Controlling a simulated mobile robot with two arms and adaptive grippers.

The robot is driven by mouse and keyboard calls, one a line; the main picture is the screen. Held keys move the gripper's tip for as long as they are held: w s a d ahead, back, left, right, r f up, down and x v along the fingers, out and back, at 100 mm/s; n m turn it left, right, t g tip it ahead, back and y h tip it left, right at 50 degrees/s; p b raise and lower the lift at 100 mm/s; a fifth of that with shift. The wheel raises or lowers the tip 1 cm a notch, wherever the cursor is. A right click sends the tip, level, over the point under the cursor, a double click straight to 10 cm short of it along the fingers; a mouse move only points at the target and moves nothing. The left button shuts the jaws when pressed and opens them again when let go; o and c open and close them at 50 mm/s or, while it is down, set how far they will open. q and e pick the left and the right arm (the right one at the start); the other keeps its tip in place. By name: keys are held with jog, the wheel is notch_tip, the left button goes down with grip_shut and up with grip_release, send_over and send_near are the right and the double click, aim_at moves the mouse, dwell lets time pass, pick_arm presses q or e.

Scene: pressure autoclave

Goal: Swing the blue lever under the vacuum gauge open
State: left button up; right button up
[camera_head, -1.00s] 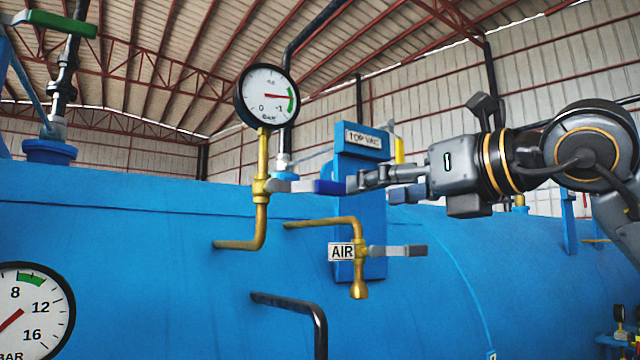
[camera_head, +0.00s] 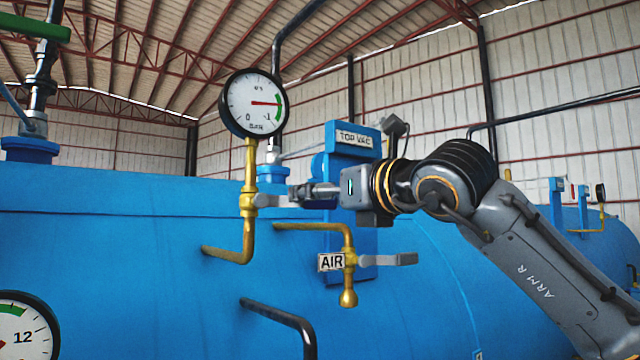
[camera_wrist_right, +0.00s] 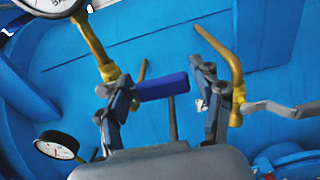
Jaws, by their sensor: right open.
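The vacuum gauge (camera_head: 253,103) sits on a brass pipe, with a brass valve (camera_head: 248,204) below it. The valve's lever has a grey arm (camera_head: 270,201) pointing right in the head view, where its blue handle is mostly hidden by my right gripper (camera_head: 302,194). In the right wrist view the blue handle (camera_wrist_right: 162,87) shows between the two spread fingers of my right gripper (camera_wrist_right: 163,98). The handle's left end is near the left finger; I cannot tell if they touch. My left gripper is not in view.
Below is the AIR valve (camera_head: 348,258) with a grey lever (camera_head: 388,259). The TOP VAC box (camera_head: 352,140) stands behind my right gripper. A black bent pipe (camera_head: 285,318) and another gauge (camera_head: 22,325) are at lower left, on the blue vessel (camera_head: 130,255).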

jog(key=shift+w+a, duration=0.25)
jog(key=shift+w, duration=0.05)
